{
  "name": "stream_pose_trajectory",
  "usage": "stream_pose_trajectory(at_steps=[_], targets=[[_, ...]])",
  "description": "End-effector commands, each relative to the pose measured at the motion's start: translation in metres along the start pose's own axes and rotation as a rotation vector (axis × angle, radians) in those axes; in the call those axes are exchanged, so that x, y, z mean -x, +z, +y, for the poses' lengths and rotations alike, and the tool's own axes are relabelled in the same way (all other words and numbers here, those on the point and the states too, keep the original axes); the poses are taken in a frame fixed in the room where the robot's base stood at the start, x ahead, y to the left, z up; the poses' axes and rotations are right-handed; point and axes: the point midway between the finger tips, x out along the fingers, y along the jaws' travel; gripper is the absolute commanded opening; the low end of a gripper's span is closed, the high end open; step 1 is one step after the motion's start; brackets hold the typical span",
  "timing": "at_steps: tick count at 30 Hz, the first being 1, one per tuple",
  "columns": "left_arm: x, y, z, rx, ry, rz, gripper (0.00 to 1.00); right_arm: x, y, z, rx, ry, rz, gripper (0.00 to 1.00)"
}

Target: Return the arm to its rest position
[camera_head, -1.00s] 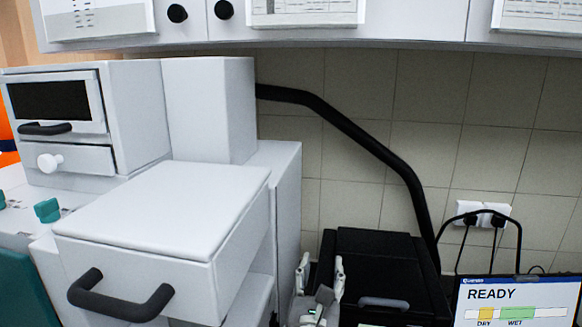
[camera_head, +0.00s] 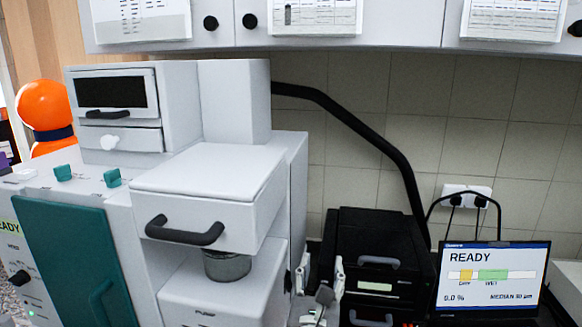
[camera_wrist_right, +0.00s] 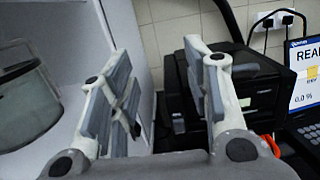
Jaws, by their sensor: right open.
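My right gripper (camera_head: 324,285) shows at the bottom of the head view, in front of the black box unit and beside the white machine's lower block. In the right wrist view its two grey-padded fingers (camera_wrist_right: 165,100) stand apart with nothing between them. The rest of the right arm is mostly out of the head view. My left gripper is in neither view.
A white machine (camera_head: 210,175) with a dark handle stands left, a grey metal cup (camera_head: 227,265) under its head. A black box unit (camera_head: 375,250) and a screen reading READY (camera_head: 490,280) stand right. Wall cupboards (camera_head: 400,25) hang above. An orange figure (camera_head: 45,105) is far left.

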Motion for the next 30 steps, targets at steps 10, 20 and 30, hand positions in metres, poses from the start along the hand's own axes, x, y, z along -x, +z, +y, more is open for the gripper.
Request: stream_pose_trajectory(at_steps=[10, 20, 30], targets=[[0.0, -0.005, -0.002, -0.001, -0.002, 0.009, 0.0, 0.018, -0.026, 0.005, -0.175, -0.002, 0.132, 0.45], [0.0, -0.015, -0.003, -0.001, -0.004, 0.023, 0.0, 0.054, -0.069, 0.007, -0.516, -0.063, 0.372, 0.45], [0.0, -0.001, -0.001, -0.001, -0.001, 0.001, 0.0, 0.126, -0.142, -0.017, -1.195, -0.41, 0.756, 0.45]])
